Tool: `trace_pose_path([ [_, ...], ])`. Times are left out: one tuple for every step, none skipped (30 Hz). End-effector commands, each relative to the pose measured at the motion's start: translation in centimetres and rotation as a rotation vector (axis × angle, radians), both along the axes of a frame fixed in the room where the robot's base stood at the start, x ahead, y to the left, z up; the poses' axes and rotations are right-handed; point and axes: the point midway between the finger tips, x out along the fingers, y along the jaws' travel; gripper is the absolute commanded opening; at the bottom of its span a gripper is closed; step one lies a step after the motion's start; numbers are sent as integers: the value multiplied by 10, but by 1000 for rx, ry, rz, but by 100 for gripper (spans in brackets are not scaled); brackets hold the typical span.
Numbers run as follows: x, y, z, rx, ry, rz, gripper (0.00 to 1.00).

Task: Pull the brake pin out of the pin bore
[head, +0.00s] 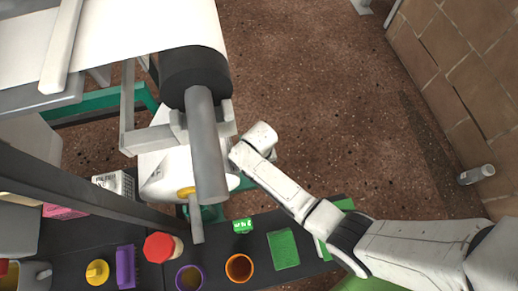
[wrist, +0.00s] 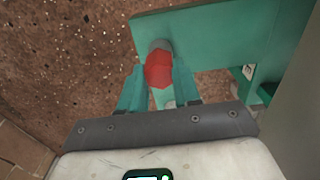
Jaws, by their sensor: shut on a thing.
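In the wrist view, the brake pin shows a red faceted head (wrist: 160,70) with a grey round part just behind it, against a teal plate (wrist: 215,32). My gripper (wrist: 159,74) has its two teal fingers on either side of the red head and is shut on it. The pin bore is hidden behind the head, so I cannot tell how deep the pin sits. In the head view my white arm reaches in beside the machine, and the pin and fingertips are not clearly visible.
In the head view, a grey shaft with a black roll (head: 193,70) overhangs beside my wrist. A dark bench (head: 215,260) below holds a red-lidded jar (head: 159,247), an orange cup (head: 239,268) and a green block (head: 283,249). The brown floor (head: 310,90) behind is open.

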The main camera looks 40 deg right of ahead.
Motion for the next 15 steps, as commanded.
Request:
trace_pose_path([
  [0,0,1,0,0,0,0],
  [0,0,1,0,0,0,0],
  [0,0,2,0,0,0,0],
  [0,0,2,0,0,0,0],
  [0,0,3,0,0,0,0],
  [0,0,3,0,0,0,0],
  [0,0,3,0,-1,0,0],
  [0,0,4,0,-1,0,0],
  [0,0,4,0,-1,0,0],
  [0,0,5,0,-1,0,0],
  [0,0,5,0,-1,0,0],
  [0,0,5,0,-1,0,0],
  [0,0,6,0,-1,0,0],
  [0,0,6,0,-1,0,0],
  [0,0,6,0,-1,0,0],
])
